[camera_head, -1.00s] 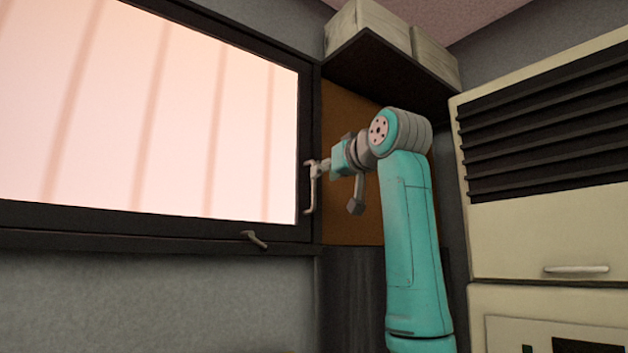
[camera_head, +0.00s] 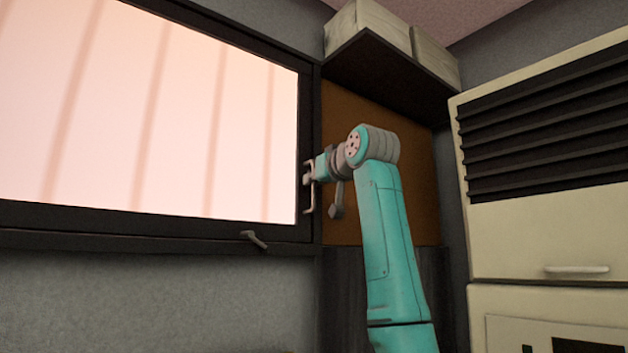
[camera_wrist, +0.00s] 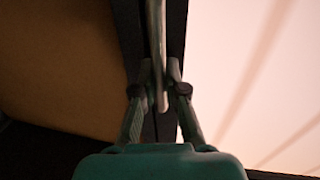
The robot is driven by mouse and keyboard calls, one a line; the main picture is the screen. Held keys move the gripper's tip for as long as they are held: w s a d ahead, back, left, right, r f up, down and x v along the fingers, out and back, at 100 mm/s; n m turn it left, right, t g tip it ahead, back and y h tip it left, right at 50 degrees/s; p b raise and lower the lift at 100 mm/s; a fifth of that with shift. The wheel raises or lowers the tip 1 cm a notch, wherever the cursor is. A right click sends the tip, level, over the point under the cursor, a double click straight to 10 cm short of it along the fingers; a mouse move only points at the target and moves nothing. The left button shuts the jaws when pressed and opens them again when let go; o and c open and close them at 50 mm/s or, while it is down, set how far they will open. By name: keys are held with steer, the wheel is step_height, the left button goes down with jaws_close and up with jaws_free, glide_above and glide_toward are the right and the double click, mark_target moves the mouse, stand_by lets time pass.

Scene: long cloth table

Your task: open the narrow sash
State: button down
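The window sash (camera_head: 170,110) is a bright pane in a dark frame on the left of the head view. It looks closed against its frame. A pale upright bar handle (camera_head: 309,209) is on its right side. My gripper (camera_head: 308,172) is at the upper part of this handle. In the wrist view the handle (camera_wrist: 158,50) hangs between the two fingers of my gripper (camera_wrist: 157,80). Whether this sash is the narrow one cannot be told.
A small lever (camera_head: 255,239) sits on the lower window frame. A dark shelf (camera_head: 390,70) with pale boxes (camera_head: 375,25) hangs above my arm. A cream cabinet (camera_head: 550,230) with dark slats stands close on the right. A brown panel (camera_head: 405,205) is behind my arm.

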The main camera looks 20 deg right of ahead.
steer(key=shift+a, duration=0.1)
steer(key=s+a, duration=0.3)
steer(key=a, duration=0.6)
steer(key=s+a, duration=0.3)
steer(key=a, duration=0.7)
steer(key=s+a, duration=0.3)
steer(key=a, duration=0.7)
steer(key=shift+s, duration=0.3)
steer(key=c, duration=1.2)
jaws_free()
glide_toward(175, 159)
steer(key=s, duration=0.5)
steer(key=shift+s+d, duration=0.35)
